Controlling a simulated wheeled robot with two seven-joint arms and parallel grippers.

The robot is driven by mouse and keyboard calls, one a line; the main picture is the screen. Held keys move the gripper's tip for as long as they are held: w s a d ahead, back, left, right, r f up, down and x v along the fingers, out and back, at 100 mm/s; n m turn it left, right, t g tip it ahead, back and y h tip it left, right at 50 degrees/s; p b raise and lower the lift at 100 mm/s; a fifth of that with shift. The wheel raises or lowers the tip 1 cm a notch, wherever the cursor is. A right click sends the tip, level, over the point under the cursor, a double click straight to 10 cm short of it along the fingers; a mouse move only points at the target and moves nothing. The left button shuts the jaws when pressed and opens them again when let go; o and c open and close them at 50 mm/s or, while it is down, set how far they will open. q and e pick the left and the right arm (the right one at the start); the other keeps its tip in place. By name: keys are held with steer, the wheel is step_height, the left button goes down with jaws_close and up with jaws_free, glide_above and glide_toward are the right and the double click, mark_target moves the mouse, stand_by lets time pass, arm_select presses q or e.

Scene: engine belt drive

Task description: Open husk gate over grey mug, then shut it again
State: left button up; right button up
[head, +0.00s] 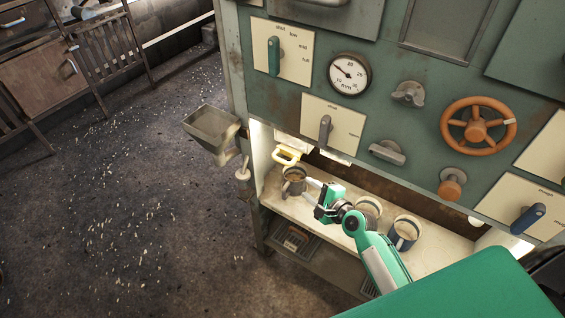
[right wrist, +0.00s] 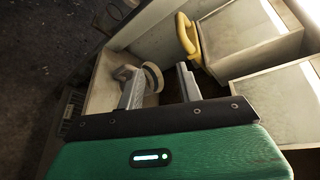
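The grey mug (head: 293,183) stands upright at the left end of the lit shelf, with something brownish inside. A yellow loop handle (head: 287,154), seemingly the husk gate's, sticks out above and behind the mug. My right gripper (head: 309,189) is at the mug's right side, below the handle. In the right wrist view its two fingers (right wrist: 160,85) stand apart. There the mug (right wrist: 153,78) shows behind and beside the left finger, and the yellow handle (right wrist: 186,33) lies beyond the right finger. I cannot tell whether a finger touches the mug. My left gripper is out of view.
A pale mug (head: 368,208) and a blue mug (head: 405,232) stand further right on the shelf (head: 440,258). Above is a green panel with a gauge (head: 348,73), levers and an orange wheel (head: 477,124). A metal hopper (head: 212,126) juts out left. The floor (head: 140,210) is open.

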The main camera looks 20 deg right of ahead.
mark_target(287, 165)
steer(key=shift+m+t, duration=0.4)
steer(key=w+a, duration=0.1)
steer(key=w, duration=0.3)
steer(key=w+a, duration=0.2)
steer(key=w, duration=0.2)
steer(key=w+a, duration=0.1)
steer(key=w, duration=0.4)
steer(key=shift+a+r, duration=0.3)
steer(key=shift+r, duration=0.1)
jaws_close()
